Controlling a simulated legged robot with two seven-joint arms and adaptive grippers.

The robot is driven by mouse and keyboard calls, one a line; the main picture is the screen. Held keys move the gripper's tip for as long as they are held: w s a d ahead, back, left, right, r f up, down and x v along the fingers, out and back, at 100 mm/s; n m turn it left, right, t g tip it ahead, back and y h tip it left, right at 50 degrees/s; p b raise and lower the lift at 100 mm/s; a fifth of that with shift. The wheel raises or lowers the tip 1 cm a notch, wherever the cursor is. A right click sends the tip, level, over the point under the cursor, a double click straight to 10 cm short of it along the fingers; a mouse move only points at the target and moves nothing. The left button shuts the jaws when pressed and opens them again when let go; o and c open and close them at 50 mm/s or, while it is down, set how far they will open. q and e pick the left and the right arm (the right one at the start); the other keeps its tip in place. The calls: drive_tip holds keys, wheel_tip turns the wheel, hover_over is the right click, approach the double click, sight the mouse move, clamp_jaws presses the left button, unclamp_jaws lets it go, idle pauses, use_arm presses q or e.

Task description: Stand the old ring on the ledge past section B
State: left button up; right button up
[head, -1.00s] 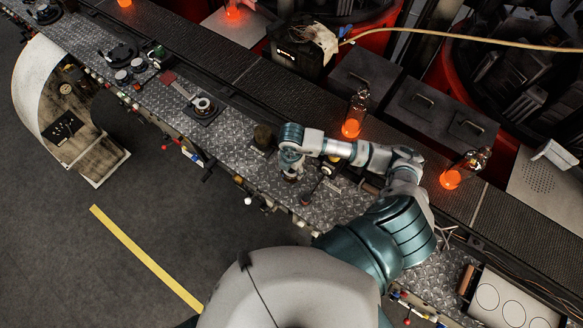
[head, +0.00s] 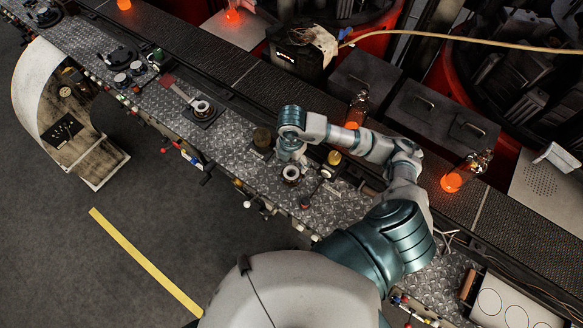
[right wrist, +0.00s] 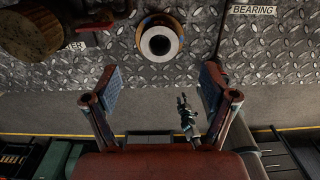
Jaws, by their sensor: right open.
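A pale ring-shaped part (head: 291,173) sits on the diamond-plate ledge (head: 232,137). In the right wrist view it appears as a pale ring (right wrist: 160,42) with a dark centre, lying beyond the fingertips. I cannot tell for certain that it is the old ring. My right gripper (head: 287,158) is just behind it in the head view, partly hidden under my wrist. In the right wrist view my right gripper (right wrist: 158,75) is open, with nothing between its fingers. No section B marking is readable. My left gripper is out of view.
Another ring-like part (head: 203,109) sits on a dark square mount farther left. Glowing orange bottles (head: 453,181) stand on the conveyor (head: 255,75). A BEARING label (right wrist: 254,10) lies nearby.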

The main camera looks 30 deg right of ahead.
drive_tip(key=r, duration=0.3)
drive_tip(key=shift+d+r, duration=0.3)
drive_tip(key=shift+d, duration=0.05)
drive_tip(key=shift+a, duration=0.25)
